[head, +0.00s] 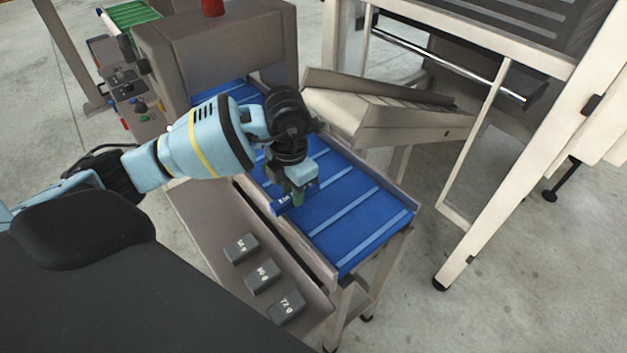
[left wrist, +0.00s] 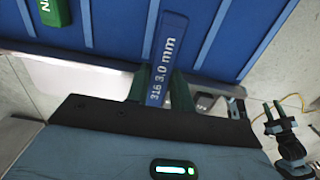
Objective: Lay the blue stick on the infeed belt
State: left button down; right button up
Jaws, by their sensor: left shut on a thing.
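My left gripper (head: 298,198) is over the blue ribbed infeed belt (head: 348,213), fingers pointing down. It is shut on the blue stick (head: 282,204), close to the belt's near side edge. In the left wrist view the stick (left wrist: 167,50) reads "316 3.0 mm" and lies between the dark green fingers (left wrist: 160,88), its far end over the belt (left wrist: 120,25). I cannot tell whether the stick touches the belt. My right gripper (left wrist: 273,108) shows small at the right of the left wrist view, its two fingertips apart and empty.
A green stick (left wrist: 54,12) lies on the belt in the left wrist view. Several dark weight blocks (head: 262,276) sit on the ledge beside the belt. A grey housing (head: 215,50) spans the belt's far end. A sloped metal chute (head: 375,112) stands along its far side.

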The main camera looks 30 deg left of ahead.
pick_arm(q)
send_over(316, 196)
jog(key=shift+s+f, duration=0.1)
jog(key=shift+f, duration=2)
jog(key=shift+f, duration=0.15)
jog(key=c, duration=1.2)
grip_release()
notch_tip(316, 196, up, 12)
jog(key=shift+r, duration=0.2)
